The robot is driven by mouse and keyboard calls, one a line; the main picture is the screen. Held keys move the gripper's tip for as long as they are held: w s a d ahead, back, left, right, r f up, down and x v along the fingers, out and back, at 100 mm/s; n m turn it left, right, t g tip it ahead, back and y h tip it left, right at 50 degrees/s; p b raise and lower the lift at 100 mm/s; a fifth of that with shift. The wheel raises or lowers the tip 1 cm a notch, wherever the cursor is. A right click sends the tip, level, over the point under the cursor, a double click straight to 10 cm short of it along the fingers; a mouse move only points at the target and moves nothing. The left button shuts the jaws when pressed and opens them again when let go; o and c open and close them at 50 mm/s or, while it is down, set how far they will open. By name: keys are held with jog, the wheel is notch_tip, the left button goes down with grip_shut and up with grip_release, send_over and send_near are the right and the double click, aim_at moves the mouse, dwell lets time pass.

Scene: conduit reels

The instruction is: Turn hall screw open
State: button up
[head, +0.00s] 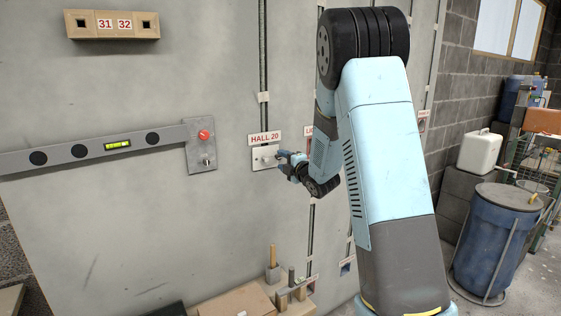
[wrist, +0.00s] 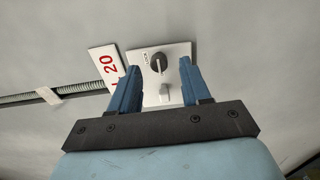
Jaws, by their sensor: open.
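The hall plate (head: 257,163) is a small light plate on the grey wall, under a white sign reading HALL 20 (head: 265,138). In the wrist view the plate (wrist: 180,51) carries a dark round screw (wrist: 158,63) with a pale slot or mark, and a white lever-like piece (wrist: 166,93) nearer me. My gripper (wrist: 160,67) is open, its blue fingers either side of the screw and lever in the picture. I see no contact, and the depth gap is unclear. In the head view my gripper (head: 282,155) is just right of the plate, partly overlapping it.
A long grey level-like bar (head: 90,150) ends at a plate with a red button (head: 204,134), left of the hall plate. A conduit (head: 263,60) runs above the sign. Wooden blocks (head: 240,302) are below. A blue barrel (head: 490,245) stands at right.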

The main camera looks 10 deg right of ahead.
jog(key=v, duration=1.1)
jog(key=shift+s, duration=0.35)
jog(key=shift+d, duration=0.15)
jog(key=s+d+r+m+g+h, duration=0.2)
jog(key=s+r+m+g+h, duration=0.4)
jog(key=s+m, duration=0.6)
jog(key=s+a+m+g, duration=0.2)
jog(key=s+m, duration=0.1)
jog(key=s, duration=0.5)
jog(key=s+a+r+m+g, duration=0.1)
jog(key=s+a+m, duration=0.1)
jog(key=s, duration=0.5)
jog(key=s+a+r+m+g, duration=0.1)
jog(key=s+m, duration=0.3)
jog(key=s, duration=0.4)
jog(key=shift+s+a+m+g, duration=0.35)
jog(key=shift+a+m+g, duration=0.05)
jog(key=shift+a+g, duration=0.45)
